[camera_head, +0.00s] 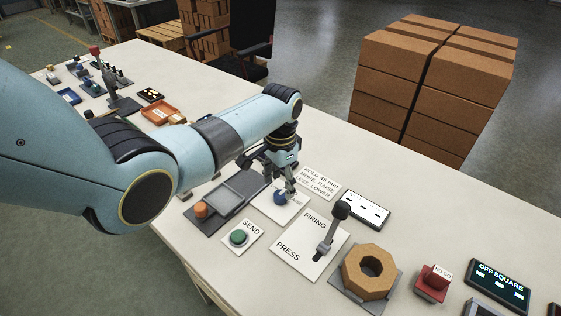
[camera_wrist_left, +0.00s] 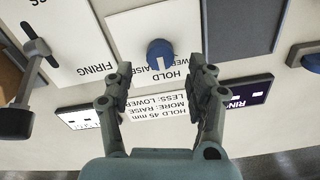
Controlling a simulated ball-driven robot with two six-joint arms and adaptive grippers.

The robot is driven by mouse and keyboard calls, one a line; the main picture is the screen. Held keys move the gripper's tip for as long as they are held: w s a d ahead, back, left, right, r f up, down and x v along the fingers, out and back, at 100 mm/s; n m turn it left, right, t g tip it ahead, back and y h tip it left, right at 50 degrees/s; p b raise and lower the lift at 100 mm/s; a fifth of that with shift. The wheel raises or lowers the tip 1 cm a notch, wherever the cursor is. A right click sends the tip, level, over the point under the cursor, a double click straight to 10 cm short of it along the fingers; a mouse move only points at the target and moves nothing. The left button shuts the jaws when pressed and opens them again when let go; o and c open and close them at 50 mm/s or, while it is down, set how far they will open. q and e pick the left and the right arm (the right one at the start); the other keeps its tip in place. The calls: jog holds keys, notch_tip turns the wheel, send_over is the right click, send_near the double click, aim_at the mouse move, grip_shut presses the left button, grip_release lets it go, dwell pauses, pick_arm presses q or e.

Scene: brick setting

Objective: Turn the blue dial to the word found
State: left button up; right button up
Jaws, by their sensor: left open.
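The blue dial (camera_head: 280,197) sits on a small white plate (camera_head: 291,212) on the table. In the left wrist view the dial (camera_wrist_left: 160,54) has a white mark on the side toward HOLD, with RAISE and LOWER lettered to either side, partly hidden. My left gripper (camera_head: 279,184) points down just over the dial. In the left wrist view its open fingers (camera_wrist_left: 164,78) stand apart, with the dial just beyond them and nothing between them. A sign (camera_head: 319,184) behind the dial reads HOLD 45 mm, MORE: RAISE, LESS: LOWER. My right gripper is not in view.
A black-handled lever (camera_head: 325,243) on a FIRING/PRESS plate (camera_head: 293,258) stands right of the dial. A green SEND button (camera_head: 238,237) and an orange knob (camera_head: 201,210) are near. A display (camera_head: 364,210), an octagonal brick-coloured block (camera_head: 369,272) and a red part (camera_head: 432,282) lie further right.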

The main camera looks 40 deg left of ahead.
aim_at(280, 193)
pick_arm(q)
notch_tip(280, 193, up, 8)
jog(key=shift+f, duration=0.1)
dwell(0.6)
